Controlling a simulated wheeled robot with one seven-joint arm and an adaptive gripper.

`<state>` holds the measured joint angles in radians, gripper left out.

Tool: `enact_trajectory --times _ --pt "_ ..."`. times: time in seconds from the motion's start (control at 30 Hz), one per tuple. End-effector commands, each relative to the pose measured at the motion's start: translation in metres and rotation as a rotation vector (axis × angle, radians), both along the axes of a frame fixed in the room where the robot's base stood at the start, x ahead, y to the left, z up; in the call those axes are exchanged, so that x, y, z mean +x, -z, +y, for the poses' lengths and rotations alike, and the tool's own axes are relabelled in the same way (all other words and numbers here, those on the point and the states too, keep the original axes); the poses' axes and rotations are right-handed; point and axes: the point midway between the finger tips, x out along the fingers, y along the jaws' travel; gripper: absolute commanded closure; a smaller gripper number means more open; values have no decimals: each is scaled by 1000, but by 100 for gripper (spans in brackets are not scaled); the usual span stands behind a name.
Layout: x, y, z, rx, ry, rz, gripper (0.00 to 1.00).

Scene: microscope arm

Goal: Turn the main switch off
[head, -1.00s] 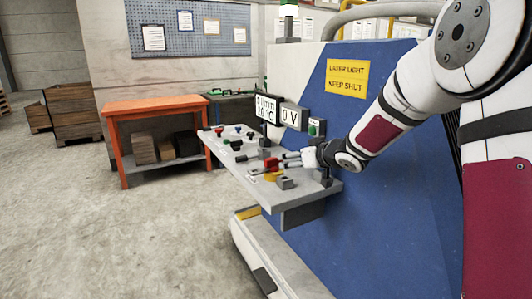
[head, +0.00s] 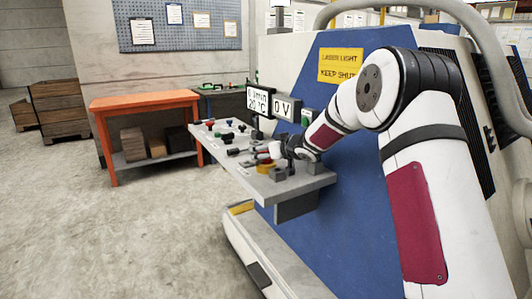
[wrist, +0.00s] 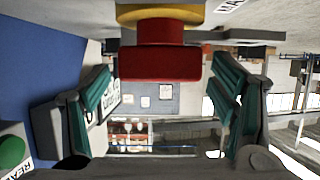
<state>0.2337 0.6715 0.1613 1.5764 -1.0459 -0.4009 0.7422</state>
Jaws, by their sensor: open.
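The main switch shows in the wrist view as a red handle (wrist: 160,62) on a yellow base (wrist: 160,14), partly cut off at the top. The start of a label, "MA", is beside it. In the head view its yellow base (head: 266,168) stands on the grey control shelf (head: 225,160), with the red part mostly hidden by my gripper. My gripper (wrist: 165,75) is open, with its green-padded fingers on either side of the red handle. A gap shows between handle and fingers in the picture; I cannot judge depth. In the head view my gripper (head: 277,150) is small and low over the shelf.
Several small knobs and levers line the shelf. Displays reading 0 l/min, 20 °C (head: 261,100) and 0 V (head: 285,108) stand behind it. The blue machine panel (head: 370,210) rises at the right. A green lamp (wrist: 12,151) shows at lower left. An orange table (head: 145,101) stands apart.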

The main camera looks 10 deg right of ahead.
Motion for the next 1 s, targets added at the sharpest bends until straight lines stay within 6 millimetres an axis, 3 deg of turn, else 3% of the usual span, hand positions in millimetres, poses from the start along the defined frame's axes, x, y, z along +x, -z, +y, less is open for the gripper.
enact_trajectory --times 0.4,0.73,1.0 --pt "8 3 2 1 1 0 22" --pt "7 3 2 0 1 0 92" --pt "7 2 2 0 -12 0 93"
